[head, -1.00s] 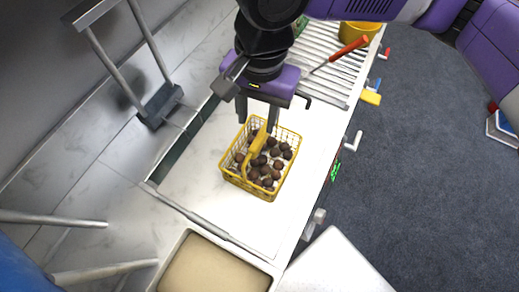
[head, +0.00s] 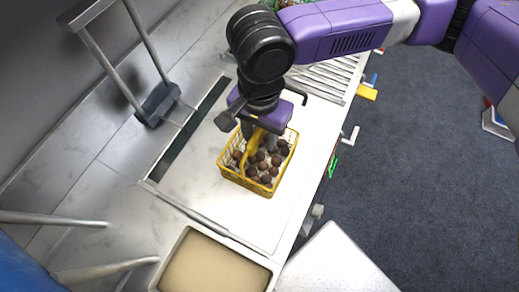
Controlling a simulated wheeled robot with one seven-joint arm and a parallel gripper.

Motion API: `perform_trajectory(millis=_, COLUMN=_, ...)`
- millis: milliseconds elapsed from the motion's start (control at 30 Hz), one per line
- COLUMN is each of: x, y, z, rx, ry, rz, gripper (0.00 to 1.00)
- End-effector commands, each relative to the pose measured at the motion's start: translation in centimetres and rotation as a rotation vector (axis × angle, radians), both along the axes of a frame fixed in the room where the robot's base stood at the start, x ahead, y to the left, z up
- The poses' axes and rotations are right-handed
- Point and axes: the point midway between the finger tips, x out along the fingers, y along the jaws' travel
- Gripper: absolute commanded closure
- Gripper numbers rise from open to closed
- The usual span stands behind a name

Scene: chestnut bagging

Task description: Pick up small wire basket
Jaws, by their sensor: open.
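The small yellow wire basket (head: 233,177) stands upright on the white counter (head: 190,186) in the head view, with several brown chestnuts (head: 264,168) inside. Its yellow handle (head: 249,158) arches up over the basket. My gripper (head: 258,138) is open, directly above the far part of the basket, with its fingers pointing down by the top of the handle. My purple wrist hides the far rim. I cannot tell whether the fingers touch the handle or stand on both sides of it.
A tray with a beige filling (head: 215,266) lies at the near end of the counter. A slatted rack (head: 335,75) is at the far end. A metal frame (head: 150,60) stands at the left. Counter around the basket's near and left sides is clear.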

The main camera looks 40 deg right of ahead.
Motion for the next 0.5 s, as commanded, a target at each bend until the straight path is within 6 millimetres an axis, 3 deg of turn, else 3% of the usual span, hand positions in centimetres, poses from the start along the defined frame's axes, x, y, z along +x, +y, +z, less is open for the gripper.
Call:
perform_trajectory(millis=167, x=0.01, y=0.00, z=-0.03, rx=0.000, ry=0.000, rz=0.000, gripper=0.59)
perform_trajectory(millis=367, x=0.01, y=0.01, z=-0.02, rx=0.000, ry=0.000, rz=0.001, gripper=0.96)
perform_trajectory(millis=500, x=0.00, y=0.02, z=-0.01, rx=0.000, ry=0.000, rz=0.001, gripper=1.00)
